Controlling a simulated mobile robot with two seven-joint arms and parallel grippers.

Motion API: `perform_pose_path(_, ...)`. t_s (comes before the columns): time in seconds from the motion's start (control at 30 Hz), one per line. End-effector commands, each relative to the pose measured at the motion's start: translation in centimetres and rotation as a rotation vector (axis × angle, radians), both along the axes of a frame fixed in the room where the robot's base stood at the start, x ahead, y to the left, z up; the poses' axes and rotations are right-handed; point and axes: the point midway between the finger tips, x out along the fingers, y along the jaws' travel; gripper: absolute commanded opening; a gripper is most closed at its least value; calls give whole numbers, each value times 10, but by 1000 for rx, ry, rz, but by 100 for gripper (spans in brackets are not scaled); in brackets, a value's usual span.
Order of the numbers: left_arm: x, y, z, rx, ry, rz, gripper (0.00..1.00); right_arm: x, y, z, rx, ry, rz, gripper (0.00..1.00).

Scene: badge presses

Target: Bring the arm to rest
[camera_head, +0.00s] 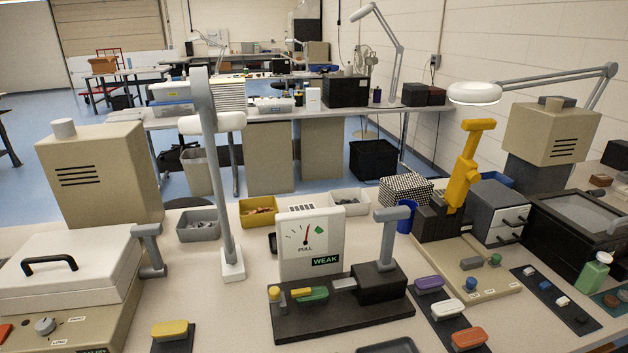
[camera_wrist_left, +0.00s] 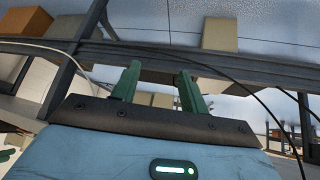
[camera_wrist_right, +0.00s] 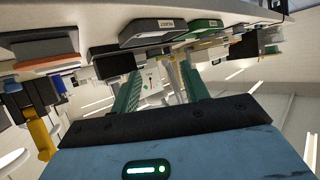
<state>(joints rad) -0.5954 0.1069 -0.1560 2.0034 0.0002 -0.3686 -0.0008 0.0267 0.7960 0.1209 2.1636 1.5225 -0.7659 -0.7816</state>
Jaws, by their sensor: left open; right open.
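My left gripper (camera_wrist_left: 158,78) shows in the left wrist view with its two green fingers apart and nothing between them. Behind its fingers are a grey beam, dark cables and box shapes. My right gripper (camera_wrist_right: 160,80) shows in the right wrist view, also with green fingers apart and no object held. The bench's things appear upside down beyond and above its fingers. Neither arm nor gripper is in the head view, so their place over or beside the bench cannot be told from there.
The bench carries a pull gauge marked WEAK (camera_head: 312,243), a white-lidded machine (camera_head: 70,265), a yellow-handled press (camera_head: 464,170), a white-footed post (camera_head: 232,262), small bins (camera_head: 198,229) and a dark screen-topped box (camera_head: 580,225). Clear bench shows at the front between the mats.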

Motion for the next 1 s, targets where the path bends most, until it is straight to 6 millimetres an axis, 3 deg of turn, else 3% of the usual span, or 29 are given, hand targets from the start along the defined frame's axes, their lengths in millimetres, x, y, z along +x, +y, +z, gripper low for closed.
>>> perform_pose_path(0.27,15,4,24,6,-44,-2,44,-37,-1,-81,-37,146,-248,45)
perform_pose_path(0.5,26,5,43,8,-77,-4,44,-102,14,-146,-92,255,-460,45)
perform_pose_path(0.63,33,5,54,9,-99,-4,44,-143,31,-169,-122,294,-549,45)
perform_pose_path(0.8,45,5,69,9,-133,-4,44,-187,57,-184,-152,318,-621,45)
perform_pose_path(1.0,49,5,75,9,-146,-3,44,-214,74,-189,-171,325,-651,45)
